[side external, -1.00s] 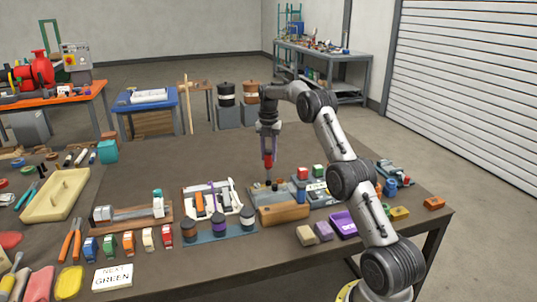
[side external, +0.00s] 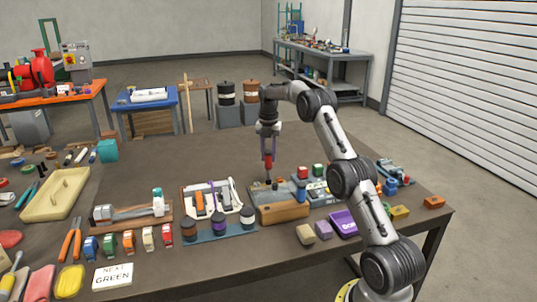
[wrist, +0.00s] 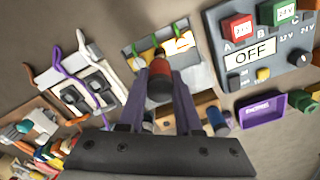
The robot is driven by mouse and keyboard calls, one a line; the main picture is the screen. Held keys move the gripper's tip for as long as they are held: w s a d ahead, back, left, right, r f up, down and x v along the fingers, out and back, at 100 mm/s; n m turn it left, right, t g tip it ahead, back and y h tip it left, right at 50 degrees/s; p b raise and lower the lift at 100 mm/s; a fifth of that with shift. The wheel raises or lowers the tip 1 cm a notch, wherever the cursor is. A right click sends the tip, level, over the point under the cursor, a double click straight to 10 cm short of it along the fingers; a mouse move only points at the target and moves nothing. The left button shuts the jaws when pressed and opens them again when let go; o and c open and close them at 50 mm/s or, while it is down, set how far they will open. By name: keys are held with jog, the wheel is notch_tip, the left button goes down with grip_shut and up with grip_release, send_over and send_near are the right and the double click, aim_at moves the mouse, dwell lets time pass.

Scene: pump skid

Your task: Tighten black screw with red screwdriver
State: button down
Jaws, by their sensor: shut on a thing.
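My gripper (side external: 268,150) points straight down over the middle of the table and is shut on the red screwdriver (side external: 268,162). The screwdriver is upright, with its tip low at the grey plate of a wooden-fronted block (side external: 284,213). In the wrist view the red and dark handle (wrist: 159,84) sits between the two fingers of my gripper (wrist: 160,98). The plate (wrist: 140,50) behind it has green marks and yellow patches. The handle hides the screwdriver's tip. I cannot make out the black screw, or whether the tip touches it.
A switch panel reading OFF (wrist: 252,50) with red and green blocks stands right beside the plate. A white cable board (side external: 212,200) is on the left, with dark-topped jars (side external: 218,222) in front of it. A purple bin (side external: 342,224) lies front right. The table behind is clear.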

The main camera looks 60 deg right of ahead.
jog(key=shift+f, duration=0.45)
dwell(0.4)
jog(key=m, duration=0.4)
dwell(0.3)
jog(key=m, duration=0.4)
